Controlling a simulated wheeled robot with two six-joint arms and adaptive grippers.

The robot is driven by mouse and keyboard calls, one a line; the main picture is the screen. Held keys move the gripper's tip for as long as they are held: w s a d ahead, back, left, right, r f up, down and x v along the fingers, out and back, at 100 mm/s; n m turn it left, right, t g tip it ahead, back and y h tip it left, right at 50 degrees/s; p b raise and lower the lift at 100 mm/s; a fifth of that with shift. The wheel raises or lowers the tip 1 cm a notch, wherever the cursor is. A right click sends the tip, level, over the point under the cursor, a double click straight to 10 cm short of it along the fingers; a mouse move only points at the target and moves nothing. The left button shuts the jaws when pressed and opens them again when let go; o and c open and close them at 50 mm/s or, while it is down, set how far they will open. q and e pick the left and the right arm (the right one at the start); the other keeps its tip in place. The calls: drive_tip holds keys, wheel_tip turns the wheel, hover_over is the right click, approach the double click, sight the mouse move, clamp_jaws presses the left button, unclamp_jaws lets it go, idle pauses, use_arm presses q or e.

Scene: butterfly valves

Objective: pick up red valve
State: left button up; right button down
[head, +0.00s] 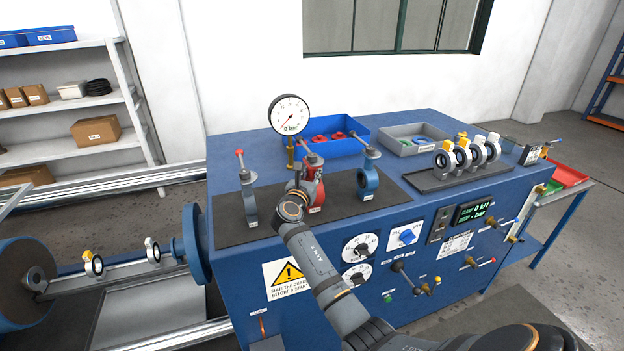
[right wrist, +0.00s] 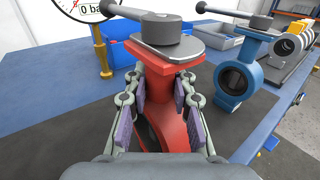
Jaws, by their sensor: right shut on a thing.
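The red valve (head: 319,188) is in the middle of the black mat (head: 348,210) on the blue bench, between a grey valve (head: 250,205) and a blue valve (head: 369,182). My right gripper (head: 299,194) reaches it from the front and hides part of it in the head view. In the right wrist view, the gripper (right wrist: 163,105) is shut on the neck and body of the red valve (right wrist: 178,75), with a pad on either side. The valve is upright, its grey top plate and lever above the fingers. Whether its base touches the mat is hidden. My left gripper is not in view.
A pressure gauge (head: 289,114) on a brass stem stands close behind the red valve. A blue bin (head: 352,145) and a grey bin (head: 409,146) stand at the back. Several small valves stand on a dark rack (head: 435,184) at right. The blue valve (right wrist: 238,78) is close on the right.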

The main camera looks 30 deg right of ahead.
sight(312, 161)
drive_tip(key=shift+r+b, duration=0.35)
drive_tip(key=shift+r, duration=0.4)
wheel_tip(312, 161, up, 2)
drive_tip(key=shift+r+b, duration=0.1)
drive_tip(key=shift+b, duration=0.25)
drive_tip(key=s+a+r+b, duration=0.3)
drive_tip(key=s+a+r, duration=0.3)
drive_tip(key=s+r, duration=0.3)
drive_tip(key=shift+s+r+b, duration=0.25)
drive_tip(key=shift+s+b, duration=0.1)
drive_tip(key=shift+s, duration=1.5)
drive_tip(key=shift+f, duration=0.1)
